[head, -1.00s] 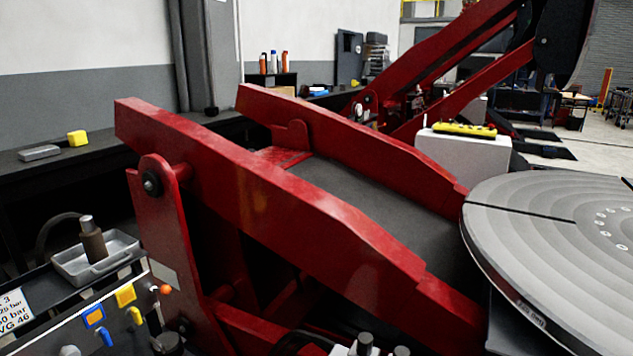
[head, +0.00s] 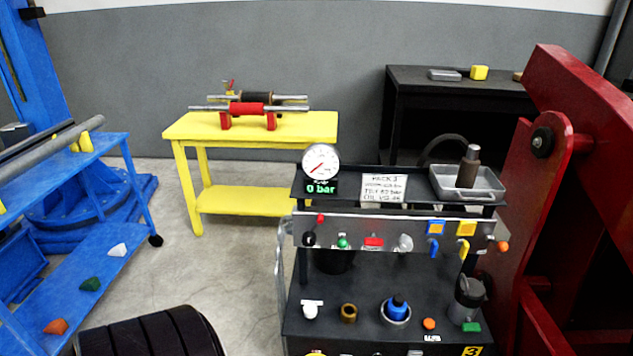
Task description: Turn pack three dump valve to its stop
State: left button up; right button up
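Pack three (head: 390,290) is a dark hydraulic unit at lower centre right in the head view, with a sign (head: 384,188) reading PACK 3. Its grey control panel (head: 385,225) carries a black knob (head: 310,239), a green knob (head: 343,242), a red switch (head: 373,242) and a grey knob (head: 405,243). A blue handle (head: 433,247) and a yellow handle (head: 464,250) hang under blue and yellow plates. I cannot read which control is the dump valve. The gauge (head: 320,162) display reads 0 bar. Neither gripper is in view.
The red positioner frame (head: 590,130) stands close on the right. A yellow table (head: 250,126) with rollers is behind left, and a blue stand (head: 85,190) is at far left. A metal tray (head: 490,190) sits on the pack. Floor left of the pack is partly clear.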

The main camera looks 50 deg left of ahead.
aim_at(373, 240)
jog(key=u, duration=1.25)
